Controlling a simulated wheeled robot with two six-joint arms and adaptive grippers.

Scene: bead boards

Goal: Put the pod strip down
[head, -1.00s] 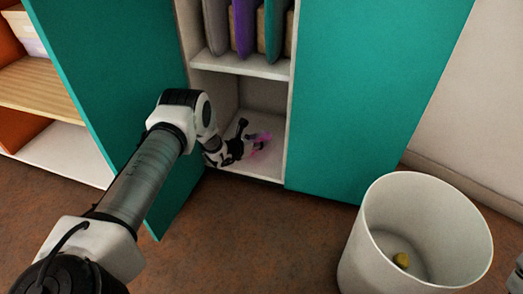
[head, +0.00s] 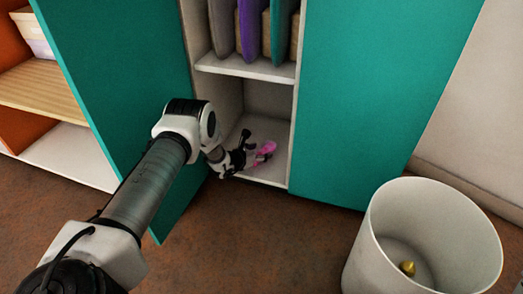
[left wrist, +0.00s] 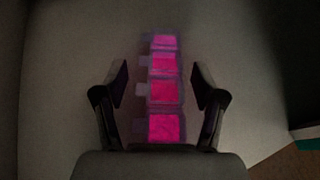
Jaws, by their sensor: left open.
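The pod strip (head: 264,150), a row of clear pods with bright pink contents, lies on the white bottom shelf (head: 270,172) of the cabinet. In the left wrist view the strip (left wrist: 165,92) runs lengthwise between the two dark fingers. My left gripper (head: 249,149) reaches into the compartment at the near end of the strip. It is open, with a gap on both sides of the strip in the left wrist view (left wrist: 160,90). The gripper partly hides the strip's near end. My right gripper does not show.
An open teal door (head: 115,80) stands left of my arm, and a closed teal panel (head: 375,100) is to the right. Folders (head: 252,30) stand on the shelf above. A white bin (head: 430,215) with a small yellow thing (head: 408,268) inside stands on the floor at right.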

